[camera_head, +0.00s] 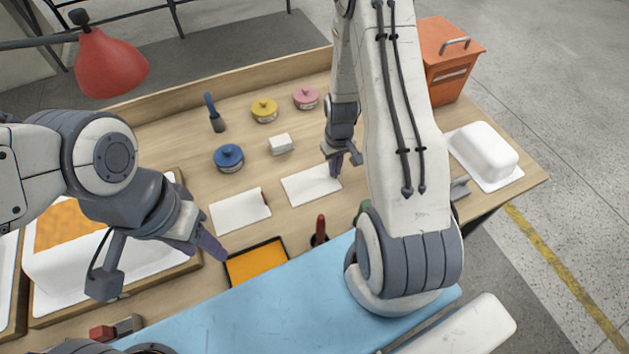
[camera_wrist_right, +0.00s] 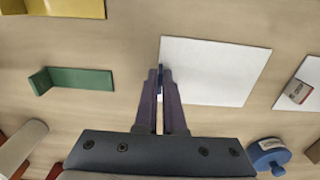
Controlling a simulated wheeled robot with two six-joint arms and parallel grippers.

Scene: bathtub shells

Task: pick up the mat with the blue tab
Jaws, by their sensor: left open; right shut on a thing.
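The mat with the blue tab (camera_wrist_right: 215,72) is a thin white sheet; it also shows in the head view (camera_head: 307,187), apparently flat on the table. My right gripper (camera_wrist_right: 160,72) is shut on the blue tab at the mat's edge, and only a sliver of blue shows between the fingers. In the head view the right gripper (camera_head: 338,163) is at the mat's right edge. My left gripper (camera_head: 208,241) is open and empty above the table, near the orange tray. A second white mat with a red tab (camera_head: 238,213) lies to the left.
A blue pot (camera_head: 229,157), yellow pot (camera_head: 264,110), pink pot (camera_head: 306,98), brush (camera_head: 216,115) and white block (camera_head: 280,144) stand behind the mats. An orange tray (camera_head: 257,262) lies in front. A green piece (camera_wrist_right: 80,80) is beside the right gripper.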

